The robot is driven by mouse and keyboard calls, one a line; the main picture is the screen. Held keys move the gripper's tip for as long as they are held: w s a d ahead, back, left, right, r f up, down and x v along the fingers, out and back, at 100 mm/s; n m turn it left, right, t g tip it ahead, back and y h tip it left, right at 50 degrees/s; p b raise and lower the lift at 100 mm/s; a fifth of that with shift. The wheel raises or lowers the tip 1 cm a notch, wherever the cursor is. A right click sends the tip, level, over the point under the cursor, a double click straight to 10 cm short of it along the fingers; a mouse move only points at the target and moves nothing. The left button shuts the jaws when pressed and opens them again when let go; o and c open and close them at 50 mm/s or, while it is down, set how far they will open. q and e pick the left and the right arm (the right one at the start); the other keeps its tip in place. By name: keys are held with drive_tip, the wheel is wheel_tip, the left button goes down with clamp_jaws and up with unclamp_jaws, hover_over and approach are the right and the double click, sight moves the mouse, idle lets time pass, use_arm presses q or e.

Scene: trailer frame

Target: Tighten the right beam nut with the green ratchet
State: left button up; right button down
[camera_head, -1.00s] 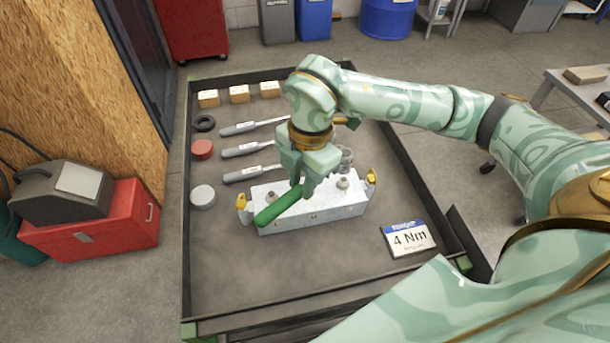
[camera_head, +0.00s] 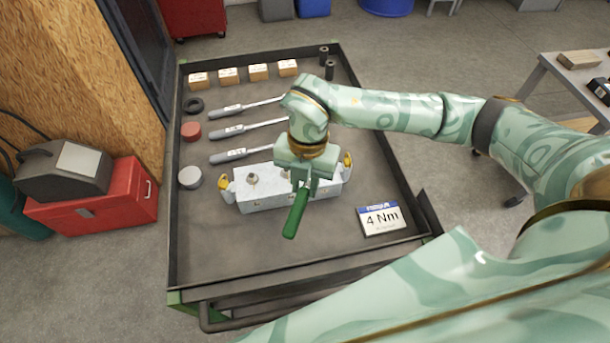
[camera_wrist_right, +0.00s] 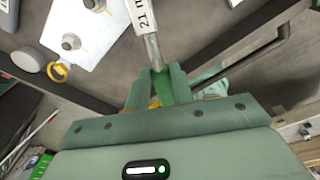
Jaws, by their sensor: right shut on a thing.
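My right gripper (camera_head: 303,185) is shut on the green ratchet (camera_head: 296,214), whose handle points down toward the near side in the head view. In the right wrist view the fingers (camera_wrist_right: 158,90) close around the green grip, and a metal shaft (camera_wrist_right: 153,50) with a white size label runs out past the top edge. The pale beam (camera_head: 255,200) lies on the cart, with a nut (camera_head: 252,178) near its left end. The gripper covers part of the beam's right half and hides the right nut in the head view. The ratchet's head is hidden. My left gripper is not in view.
Three grey-handled tools (camera_head: 235,130) lie behind the beam, with several small boxes (camera_head: 258,72) farther back. A "4 Nm" card (camera_head: 382,220) stands right of the beam. Raised edges (camera_head: 300,266) surround the cart top. Its near left part is clear.

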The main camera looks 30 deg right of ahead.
drive_tip(key=shift+d+f, duration=0.1)
drive_tip(key=shift+f, duration=0.6)
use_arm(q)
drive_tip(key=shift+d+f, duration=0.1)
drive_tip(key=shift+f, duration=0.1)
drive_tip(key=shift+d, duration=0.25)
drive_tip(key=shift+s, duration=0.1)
use_arm(e)
drive_tip(key=shift+f, duration=0.1)
use_arm(q)
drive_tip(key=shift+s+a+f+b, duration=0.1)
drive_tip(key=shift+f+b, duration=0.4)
drive_tip(key=shift+b, duration=0.1)
use_arm(e)
drive_tip(key=shift+f, duration=1.1)
